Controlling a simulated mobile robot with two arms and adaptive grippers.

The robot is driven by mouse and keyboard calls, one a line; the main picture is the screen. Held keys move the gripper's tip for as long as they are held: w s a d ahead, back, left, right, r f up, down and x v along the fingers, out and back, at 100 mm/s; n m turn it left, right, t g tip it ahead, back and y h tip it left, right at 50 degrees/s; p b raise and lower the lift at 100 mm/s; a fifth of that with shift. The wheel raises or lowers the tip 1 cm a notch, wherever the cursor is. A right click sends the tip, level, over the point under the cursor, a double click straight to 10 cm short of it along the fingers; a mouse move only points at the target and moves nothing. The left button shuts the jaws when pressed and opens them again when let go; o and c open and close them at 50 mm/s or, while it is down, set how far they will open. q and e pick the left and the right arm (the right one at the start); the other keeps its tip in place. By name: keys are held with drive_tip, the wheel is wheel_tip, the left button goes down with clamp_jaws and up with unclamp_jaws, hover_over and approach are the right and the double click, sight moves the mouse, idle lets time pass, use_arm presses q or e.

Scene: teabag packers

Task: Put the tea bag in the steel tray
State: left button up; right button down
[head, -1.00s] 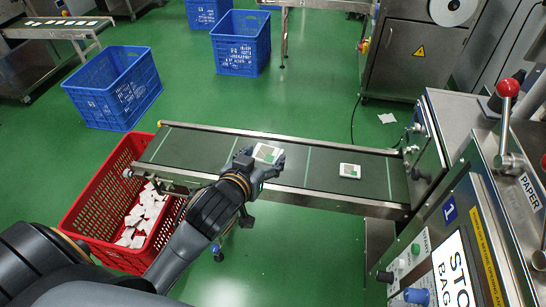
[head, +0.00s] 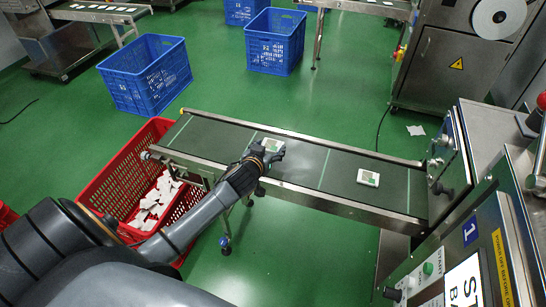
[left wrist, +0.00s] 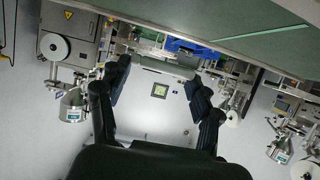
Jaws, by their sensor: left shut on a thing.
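A white tea bag packet with a green mark (head: 272,145) is at the tip of my left gripper (head: 268,153), over the left half of the dark conveyor belt (head: 295,175). The gripper is shut on it. A second similar packet (head: 368,178) lies on the belt further right. I cannot make out which surface is the steel tray. My right gripper is not in view.
A red crate (head: 110,165) with white packets stands left of the belt. Blue crates (head: 145,75) stand on the green floor behind. A steel machine with a control panel (head: 460,270) stands at the front right. The floor behind the belt is mostly clear.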

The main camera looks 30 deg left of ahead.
sight(273, 149)
use_arm(q)
drive_tip(key=w+f, duration=0.2)
drive_tip(key=f, duration=0.1)
drive_tip(key=shift+w+a+b, duration=0.15)
drive_tip(key=shift+w+b, duration=0.2)
wheel_tip(273, 149, down, 3)
drive_tip(key=shift+w+f+b, duration=0.1)
drive_tip(key=shift+f+b, duration=0.05)
drive_tip(key=shift+b, duration=0.15)
drive_tip(key=shift+f, duration=0.3)
drive_tip(key=o, duration=0.6)
drive_tip(key=shift+r, duration=0.1)
drive_tip(key=shift+o, duration=0.2)
